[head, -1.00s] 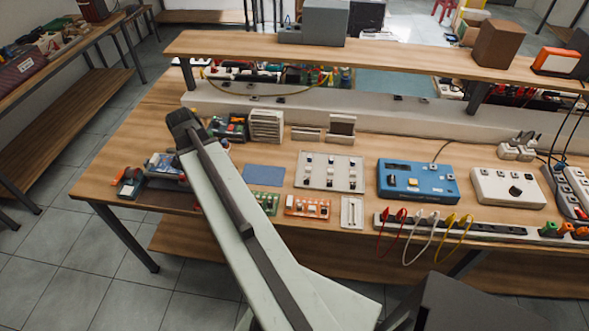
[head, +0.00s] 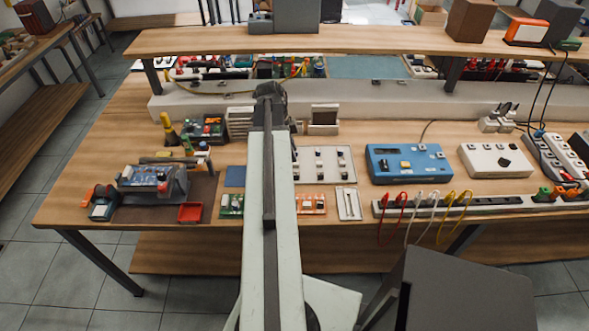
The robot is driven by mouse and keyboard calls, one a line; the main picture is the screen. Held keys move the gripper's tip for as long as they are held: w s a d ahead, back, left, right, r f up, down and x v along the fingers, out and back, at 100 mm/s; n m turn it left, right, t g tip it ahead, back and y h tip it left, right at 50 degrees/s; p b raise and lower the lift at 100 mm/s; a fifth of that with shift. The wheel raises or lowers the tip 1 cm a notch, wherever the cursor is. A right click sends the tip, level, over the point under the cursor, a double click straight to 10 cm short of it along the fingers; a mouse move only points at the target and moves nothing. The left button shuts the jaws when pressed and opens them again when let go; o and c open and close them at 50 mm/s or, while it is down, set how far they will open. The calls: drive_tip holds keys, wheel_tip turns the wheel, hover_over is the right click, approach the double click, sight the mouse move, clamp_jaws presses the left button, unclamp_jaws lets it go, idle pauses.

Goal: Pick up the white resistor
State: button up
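I cannot pick out the white resistor for certain. A small white slotted plate (head: 348,204) lies near the front edge of the bench, and a larger pale board (head: 325,165) with dark and white parts lies behind it, partly hidden by my arm. My gripper (head: 270,92) is at the far end of my raised arm, above the back of the bench. Its fingers are too small and dark to show whether they are open or shut. My arm hides the middle of the bench.
A blue box (head: 408,164) and a white box (head: 496,160) stand to the right. A power strip (head: 465,205) with coloured leads runs along the front edge. A circuit board on a stand (head: 150,180) is at left. A wooden shelf (head: 370,40) spans the back.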

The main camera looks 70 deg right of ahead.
drive_tip(key=b+x, duration=0.5)
drive_tip(key=shift+w+a+f, duration=0.1)
drive_tip(key=shift+a+f, duration=0.1)
drive_tip(key=shift+f, duration=0.05)
drive_tip(key=shift+r, duration=0.2)
clamp_jaws()
wheel_tip(320, 180, up, 10)
drive_tip(key=p, duration=1)
